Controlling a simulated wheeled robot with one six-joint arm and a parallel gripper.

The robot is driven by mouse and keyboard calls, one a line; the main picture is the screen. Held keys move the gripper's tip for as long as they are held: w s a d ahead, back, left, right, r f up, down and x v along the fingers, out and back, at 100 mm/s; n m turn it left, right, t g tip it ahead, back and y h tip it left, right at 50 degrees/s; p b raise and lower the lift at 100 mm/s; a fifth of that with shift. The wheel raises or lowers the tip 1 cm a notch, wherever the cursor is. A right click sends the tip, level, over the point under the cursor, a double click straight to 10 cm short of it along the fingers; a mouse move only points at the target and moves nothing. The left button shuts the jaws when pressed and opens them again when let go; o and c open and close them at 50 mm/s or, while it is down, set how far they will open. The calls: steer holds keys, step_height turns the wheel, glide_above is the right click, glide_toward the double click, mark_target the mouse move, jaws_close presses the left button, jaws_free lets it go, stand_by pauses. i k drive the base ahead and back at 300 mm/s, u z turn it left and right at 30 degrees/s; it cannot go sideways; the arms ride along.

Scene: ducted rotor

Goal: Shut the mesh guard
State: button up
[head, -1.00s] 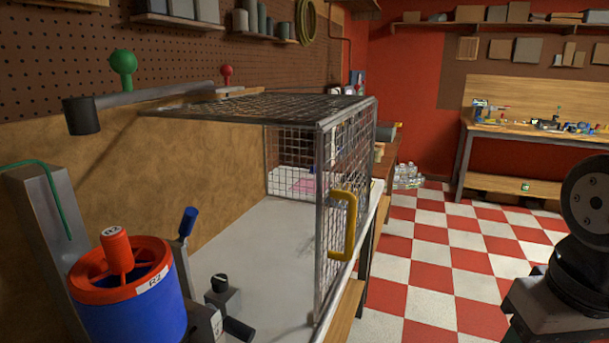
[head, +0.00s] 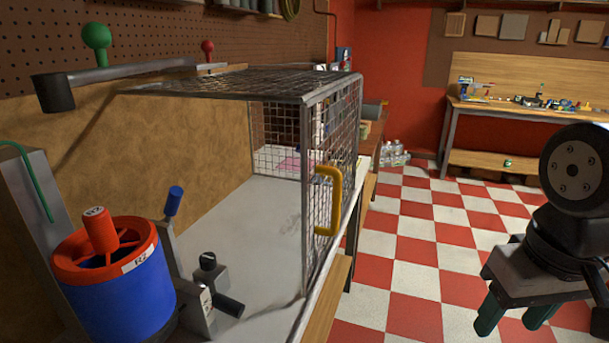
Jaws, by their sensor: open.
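The mesh guard (head: 228,82) is a grey wire cage on the pale bench top (head: 262,215), with a top panel, a far panel and a right side panel. Its near end, facing me, is open. A yellow handle (head: 335,200) stands upright on the right panel. The blue drum with a red spoked rim (head: 125,285), marked R2, stands outside the cage at the near left. My gripper (head: 512,322) is at the lower right, its green fingers pointing down and apart. It is well right of the handle, touching nothing; the frame's edge partly cuts it off.
A blue-tipped lever (head: 173,201) and a black-knobbed clamp (head: 208,262) stand near the drum. A grey bar with a green knob (head: 97,38) reaches over the bench at left. The checkered floor (head: 410,230) is clear between the bench and my arm.

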mark_target(344, 78)
steer(key=z, duration=0.65)
steer(key=i, duration=1.15)
steer(key=u, duration=0.55)
